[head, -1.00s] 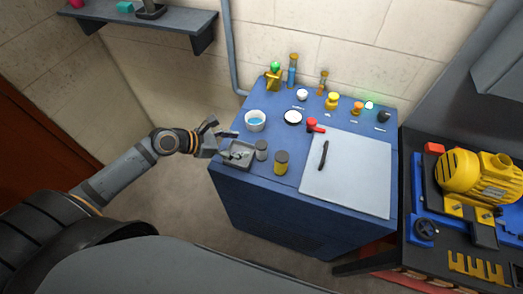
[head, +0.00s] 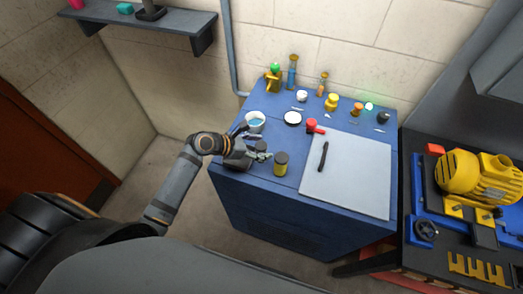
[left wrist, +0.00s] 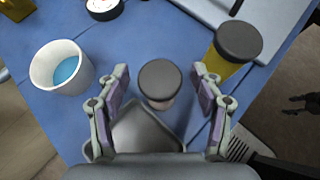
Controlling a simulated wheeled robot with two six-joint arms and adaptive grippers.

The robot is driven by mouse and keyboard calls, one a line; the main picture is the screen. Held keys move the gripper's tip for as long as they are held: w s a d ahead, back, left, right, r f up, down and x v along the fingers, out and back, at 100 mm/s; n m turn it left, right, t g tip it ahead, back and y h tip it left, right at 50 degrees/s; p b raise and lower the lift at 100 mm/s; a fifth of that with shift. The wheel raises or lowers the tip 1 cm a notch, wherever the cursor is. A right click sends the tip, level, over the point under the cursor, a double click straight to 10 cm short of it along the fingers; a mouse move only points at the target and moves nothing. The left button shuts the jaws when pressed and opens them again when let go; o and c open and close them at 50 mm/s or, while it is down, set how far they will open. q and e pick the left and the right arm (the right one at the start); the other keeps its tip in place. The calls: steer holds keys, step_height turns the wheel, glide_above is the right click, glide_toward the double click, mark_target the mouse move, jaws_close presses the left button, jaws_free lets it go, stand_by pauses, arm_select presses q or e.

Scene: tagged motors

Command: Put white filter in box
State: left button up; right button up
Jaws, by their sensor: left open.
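A small canister with a dark grey lid and a pale body stands between my left gripper's fingers in the left wrist view (left wrist: 160,82). My left gripper (head: 254,143) is open around it, with a gap on each side. A grey open tray (left wrist: 145,128) lies just beside the canister, partly hidden by the gripper; it may be the box. A white disc with a dark rim (head: 293,118) and a small white round piece (head: 302,96) lie farther back on the blue cabinet top (head: 227,170). I cannot tell which piece is the white filter. My right gripper is not in view.
A white cup with blue liquid (head: 255,122) stands just behind the gripper. A yellow canister with a dark lid (head: 281,164) stands to its right. A red part (head: 315,127) and a pale board with a black tool (head: 345,185) lie farther right. Several small pieces line the back.

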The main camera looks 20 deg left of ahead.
arm_select(q)
steer(key=shift+w+d+f, duration=0.2)
steer(key=shift+s+a, duration=0.1)
steer(key=shift+c, duration=0.9)
jaws_close()
